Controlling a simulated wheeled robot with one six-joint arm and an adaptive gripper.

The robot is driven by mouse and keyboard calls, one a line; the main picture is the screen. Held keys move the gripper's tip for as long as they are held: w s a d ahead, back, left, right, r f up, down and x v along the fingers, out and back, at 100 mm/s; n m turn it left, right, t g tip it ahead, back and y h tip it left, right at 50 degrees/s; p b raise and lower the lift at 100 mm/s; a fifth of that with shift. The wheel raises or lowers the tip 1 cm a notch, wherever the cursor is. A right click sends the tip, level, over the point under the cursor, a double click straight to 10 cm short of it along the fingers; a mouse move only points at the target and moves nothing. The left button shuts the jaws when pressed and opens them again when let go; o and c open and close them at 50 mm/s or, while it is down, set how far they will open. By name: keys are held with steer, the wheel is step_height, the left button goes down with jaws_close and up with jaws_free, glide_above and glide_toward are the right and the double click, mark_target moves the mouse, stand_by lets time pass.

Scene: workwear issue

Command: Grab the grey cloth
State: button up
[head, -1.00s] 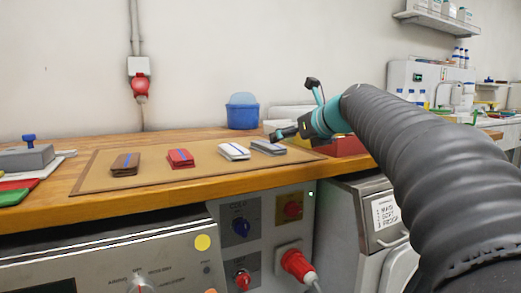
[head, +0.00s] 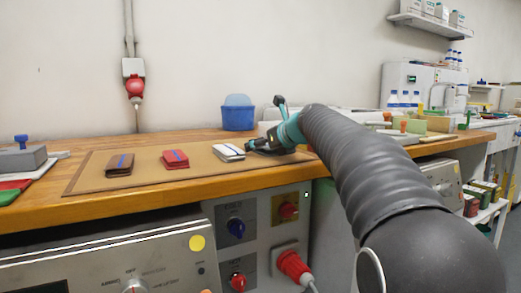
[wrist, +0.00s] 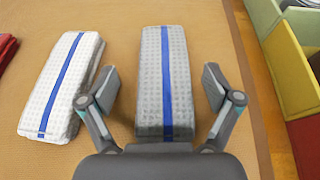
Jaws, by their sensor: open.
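The grey cloth (wrist: 150,85) is a folded stack with a blue stripe along its length. In the wrist view it lies between the two fingers of my gripper (wrist: 161,82), which is open. One finger is on each side of it, with visible gaps on both sides. I cannot tell how high the fingertips are above the mat. In the head view my gripper (head: 257,147) is over the grey cloth's place and mostly hides it. A white cloth (wrist: 62,85) with a blue stripe lies just to the left, close to the left finger; it also shows in the head view (head: 229,152).
A blue bin (head: 238,117) stands behind. Yellow-green and red containers (wrist: 292,72) stand right of the mat.

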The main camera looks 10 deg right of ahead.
steer(key=c, duration=1.2)
steer(key=shift+r, duration=0.1)
steer(key=shift+c, duration=0.2)
